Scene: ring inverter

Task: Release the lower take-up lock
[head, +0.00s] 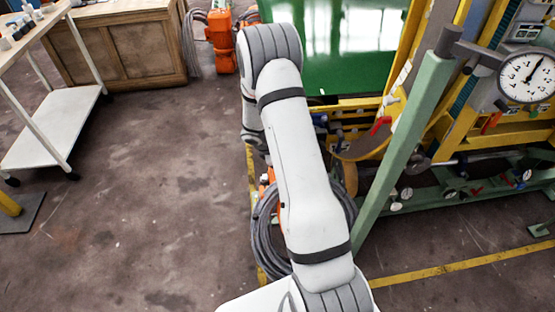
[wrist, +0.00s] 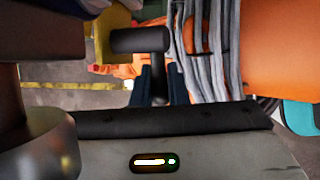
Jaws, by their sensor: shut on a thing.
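A black T-shaped handle (wrist: 140,40) shows in the wrist view, its bar across the top and its stem running down between my fingers. I take it to be the lower take-up lock, but no label shows. My gripper (wrist: 160,82) has its two dark blue fingers on either side of the stem and is shut on it. The handle's far end and mounting are hidden. In the head view my arm covers the gripper and the handle.
The yellow and green machine frame (head: 405,145) stands at the right, with a dial gauge (head: 528,75) and a red lever (head: 380,125). Coiled grey hose (head: 266,230) lies beside my arm and hangs close in the wrist view (wrist: 208,70). Open floor (head: 150,210) is at left.

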